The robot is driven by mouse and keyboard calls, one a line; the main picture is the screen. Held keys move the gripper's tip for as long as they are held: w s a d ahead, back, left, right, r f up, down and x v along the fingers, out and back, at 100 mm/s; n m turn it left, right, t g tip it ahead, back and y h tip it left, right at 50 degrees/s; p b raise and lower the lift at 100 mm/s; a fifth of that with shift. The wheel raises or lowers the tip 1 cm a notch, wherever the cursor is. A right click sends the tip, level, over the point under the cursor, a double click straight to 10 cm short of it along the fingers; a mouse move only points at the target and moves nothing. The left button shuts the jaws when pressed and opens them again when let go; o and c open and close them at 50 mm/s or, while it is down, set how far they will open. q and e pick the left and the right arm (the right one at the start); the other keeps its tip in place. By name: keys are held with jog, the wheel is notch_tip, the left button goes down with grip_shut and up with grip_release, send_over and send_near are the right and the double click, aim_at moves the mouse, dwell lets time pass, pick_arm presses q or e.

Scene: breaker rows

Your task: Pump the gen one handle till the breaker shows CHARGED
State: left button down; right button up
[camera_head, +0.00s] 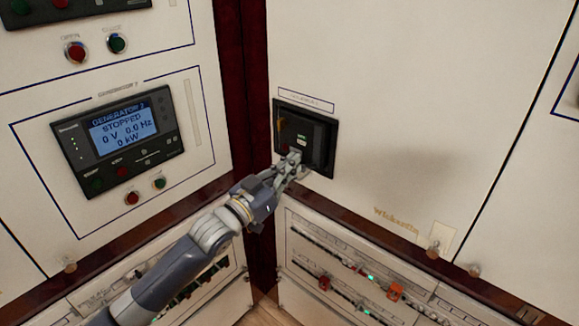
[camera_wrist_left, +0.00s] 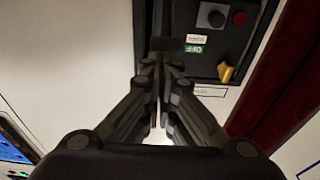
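The gen one breaker (camera_head: 318,143) is a black unit set in the white cabinet front, right of the dark red post. In the left wrist view the breaker (camera_wrist_left: 225,45) appears turned over, with a green OFF label, a white label too small to read, a black and a red button and a yellow knob. My left gripper (camera_head: 295,160) is at its lower left part. In the left wrist view its fingers (camera_wrist_left: 160,62) are almost together at a dark bar, the handle (camera_wrist_left: 168,44), and look shut on it. The fingers hide part of the handle. My right gripper is out of view.
A generator panel with a lit screen (camera_head: 123,130) reading STOPPED is on the left cabinet, with red and green buttons below. Lower panels with small switches (camera_head: 395,291) are underneath. The white door (camera_head: 420,130) right of the breaker is bare.

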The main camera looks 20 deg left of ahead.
pick_arm(q)
jog(key=r+b+v, duration=0.1)
jog(key=b+v, duration=0.1)
jog(key=v, duration=0.7)
jog(key=shift+s+f, duration=0.3)
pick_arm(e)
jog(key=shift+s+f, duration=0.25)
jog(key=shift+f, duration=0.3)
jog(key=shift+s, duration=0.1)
